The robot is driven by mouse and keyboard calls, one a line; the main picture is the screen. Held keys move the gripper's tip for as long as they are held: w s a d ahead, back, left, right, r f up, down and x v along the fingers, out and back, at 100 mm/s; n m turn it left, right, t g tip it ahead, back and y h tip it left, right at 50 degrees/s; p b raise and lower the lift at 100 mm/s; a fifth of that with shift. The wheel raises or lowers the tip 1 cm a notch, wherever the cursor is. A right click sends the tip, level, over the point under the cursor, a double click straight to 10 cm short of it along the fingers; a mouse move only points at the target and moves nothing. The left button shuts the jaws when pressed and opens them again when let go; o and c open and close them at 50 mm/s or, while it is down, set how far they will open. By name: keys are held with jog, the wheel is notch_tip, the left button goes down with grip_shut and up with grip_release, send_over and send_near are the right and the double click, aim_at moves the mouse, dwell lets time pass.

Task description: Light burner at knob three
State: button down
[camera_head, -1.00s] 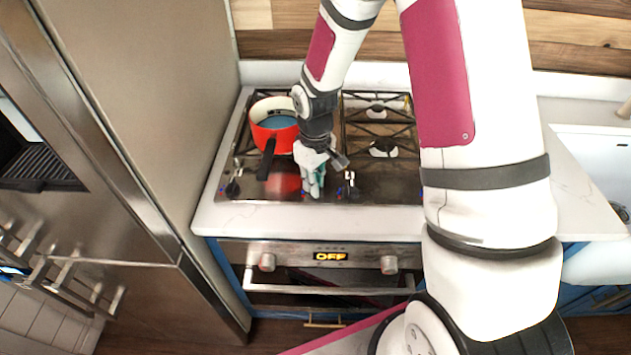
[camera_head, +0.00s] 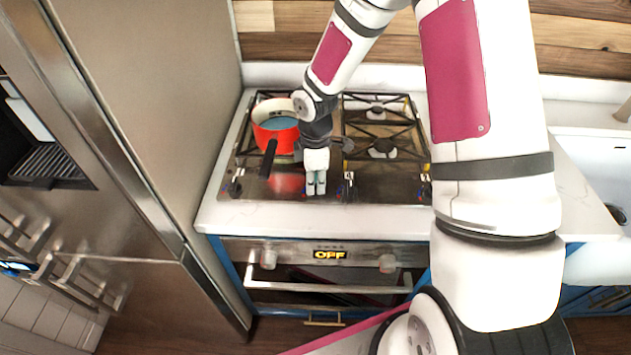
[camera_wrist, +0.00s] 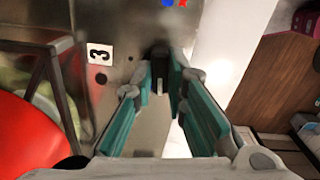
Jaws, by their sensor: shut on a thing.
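The black knob (camera_wrist: 159,51) at the label marked 3 (camera_wrist: 99,54) is on the steel cooktop panel in the wrist view. My gripper (camera_wrist: 160,82) has its teal fingertips on either side of the knob and is shut on it. In the head view my gripper (camera_head: 316,188) points down at the front of the gas cooktop (camera_head: 390,192) and hides this knob. The burner of this knob cannot be told from these frames, and no flame is visible.
A red pot (camera_head: 275,138) with a dark handle stands on the left burner, close to my wrist. Other knobs (camera_head: 348,190) sit along the front edge. The oven display (camera_head: 330,254) reads OFF. A tall steel fridge (camera_head: 150,120) stands at left; a sink (camera_head: 595,165) is at right.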

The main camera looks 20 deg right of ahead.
jog(key=shift+n, duration=0.8)
jog(key=c, duration=1.6)
grip_release()
jog(key=shift+r, duration=0.15)
notch_tip(320, 180, up, 12)
